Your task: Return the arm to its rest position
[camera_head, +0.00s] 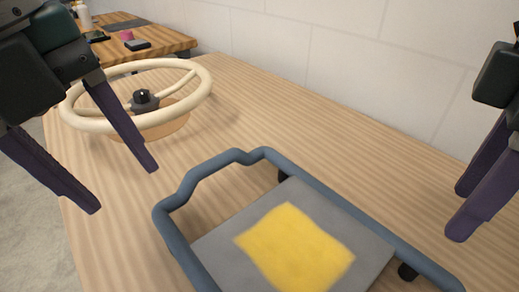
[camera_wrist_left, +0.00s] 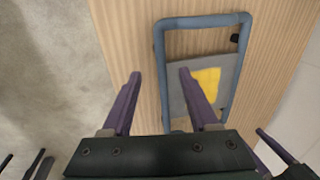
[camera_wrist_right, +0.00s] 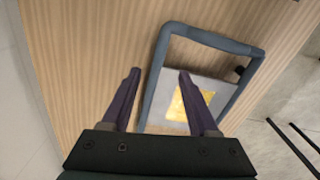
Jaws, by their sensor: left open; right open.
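My left gripper (camera_head: 128,188) is open and empty at the left of the head view. Its two purple fingers hang wide apart in front of the cream steering wheel. In the left wrist view the fingers (camera_wrist_left: 160,80) are spread with nothing between them. My right gripper (camera_head: 462,212) is at the right edge of the head view, and part of it is cut off. In the right wrist view its fingers (camera_wrist_right: 160,75) are apart and empty, with the blue frame's bar showing between and beyond them.
A blue tubular frame (camera_head: 183,190) with a grey panel (camera_head: 222,240) and a yellow patch (camera_head: 295,250) lies on the wooden table (camera_head: 250,110). The cream steering wheel (camera_head: 190,95) lies at the back left. A wall (camera_head: 340,60) runs behind. A second table (camera_head: 170,42) carries small items.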

